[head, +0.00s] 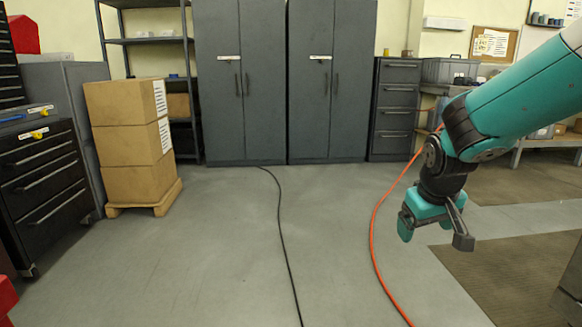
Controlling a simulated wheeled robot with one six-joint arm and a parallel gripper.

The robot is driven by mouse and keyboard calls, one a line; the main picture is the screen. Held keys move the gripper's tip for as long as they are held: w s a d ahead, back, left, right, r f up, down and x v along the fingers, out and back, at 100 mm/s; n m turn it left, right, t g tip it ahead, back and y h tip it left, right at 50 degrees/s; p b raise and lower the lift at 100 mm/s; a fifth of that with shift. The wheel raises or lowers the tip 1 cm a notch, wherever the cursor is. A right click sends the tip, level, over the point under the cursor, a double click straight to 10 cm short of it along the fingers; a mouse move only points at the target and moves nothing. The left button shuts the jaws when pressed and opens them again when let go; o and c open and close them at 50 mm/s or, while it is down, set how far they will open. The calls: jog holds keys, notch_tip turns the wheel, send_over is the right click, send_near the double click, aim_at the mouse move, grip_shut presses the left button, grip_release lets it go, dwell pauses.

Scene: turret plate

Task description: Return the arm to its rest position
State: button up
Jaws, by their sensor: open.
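My gripper (436,230) hangs at the end of my teal and black arm on the right of the head view. It points downward over the floor. Its two fingers are apart, with nothing between them that I can see. The arm comes in from the upper right edge and bends at a black wrist joint.
An orange cable (378,205) and a black cable (281,215) run across the grey floor. Stacked cardboard boxes (128,140) stand on a wooden pallet at left, beside a black tool chest (45,185). Grey cabinets (240,110) line the back. The middle floor is otherwise clear.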

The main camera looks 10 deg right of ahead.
jog(key=s+a+r+n+g+y, duration=0.2)
jog(key=s+a+n+y, duration=0.1)
jog(key=s+a, duration=0.75)
jog(key=s+a+r+n+g+y, duration=0.25)
jog(key=s+a, duration=0.55)
jog(key=s, duration=0.6)
notch_tip(320, 180, up, 27)
jog(key=p, duration=2.7)
jog(key=shift+w+f+n+t, duration=0.15)
jog(key=shift+w+n+t, duration=0.15)
jog(key=shift+n+t, duration=0.15)
jog(key=shift+y, duration=0.25)
